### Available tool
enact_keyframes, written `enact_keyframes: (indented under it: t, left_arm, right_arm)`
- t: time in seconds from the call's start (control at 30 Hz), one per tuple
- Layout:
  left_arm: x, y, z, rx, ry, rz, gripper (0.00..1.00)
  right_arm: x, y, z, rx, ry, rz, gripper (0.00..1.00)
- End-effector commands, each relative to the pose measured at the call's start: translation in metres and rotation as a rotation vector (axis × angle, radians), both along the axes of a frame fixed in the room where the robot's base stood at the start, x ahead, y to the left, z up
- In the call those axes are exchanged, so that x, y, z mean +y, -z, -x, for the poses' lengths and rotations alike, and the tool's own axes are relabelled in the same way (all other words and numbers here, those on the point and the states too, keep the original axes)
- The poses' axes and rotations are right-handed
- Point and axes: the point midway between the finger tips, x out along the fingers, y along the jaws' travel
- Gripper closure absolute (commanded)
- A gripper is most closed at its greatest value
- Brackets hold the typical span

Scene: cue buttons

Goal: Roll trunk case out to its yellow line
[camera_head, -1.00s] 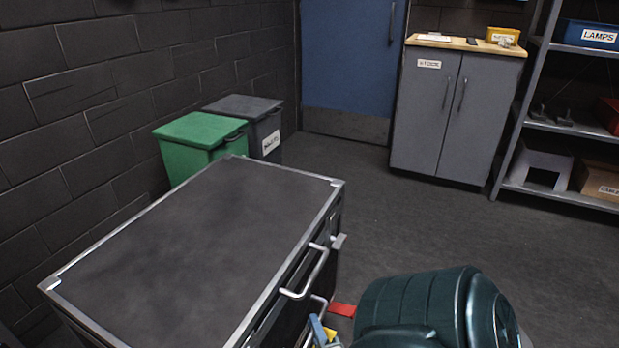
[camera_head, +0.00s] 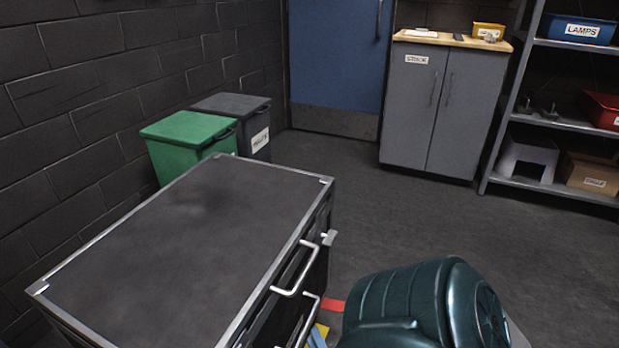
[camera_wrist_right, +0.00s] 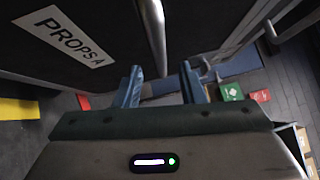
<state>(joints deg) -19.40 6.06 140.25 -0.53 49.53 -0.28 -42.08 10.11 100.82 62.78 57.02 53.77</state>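The trunk case (camera_head: 185,260) is a large dark box with metal edges, in the lower left of the head view. Two metal handles (camera_head: 297,275) stick out from its right-hand side. In the right wrist view its dark face bears a white "PROPS A" label (camera_wrist_right: 66,40). My right gripper (camera_wrist_right: 162,66) is open in front of this face. A metal handle bar (camera_wrist_right: 154,35) shows between its fingers; I cannot tell whether they touch it. In the head view my dark green arm mostly hides this gripper. A yellow strip (camera_wrist_right: 18,109) shows at the left of the wrist view. My left gripper is not in view.
A green bin (camera_head: 185,140) and a grey bin (camera_head: 240,112) stand beyond the case by the wall. A grey cabinet (camera_head: 430,110) and shelving (camera_head: 560,122) stand at the back right. A red floor patch (camera_head: 333,306) lies beside the case. The middle floor is clear.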

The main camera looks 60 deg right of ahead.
Motion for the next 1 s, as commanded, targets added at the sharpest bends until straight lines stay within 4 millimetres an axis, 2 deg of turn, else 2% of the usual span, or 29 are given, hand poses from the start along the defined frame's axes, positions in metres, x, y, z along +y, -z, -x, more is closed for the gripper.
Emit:
enact_keyframes:
  t: [0.1, 0.33, 1.0]
  left_arm:
    - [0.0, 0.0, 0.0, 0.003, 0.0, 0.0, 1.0]
    - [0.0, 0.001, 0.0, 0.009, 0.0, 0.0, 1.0]
    - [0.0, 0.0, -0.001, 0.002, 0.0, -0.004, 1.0]
  right_arm:
    - [0.016, 0.004, 0.019, 0.002, 0.003, -0.002, 0.64]
    - [0.033, 0.007, 0.038, 0.001, 0.001, -0.001, 0.64]
    - [0.035, 0.008, 0.04, 0.0, 0.0, 0.0, 0.64]
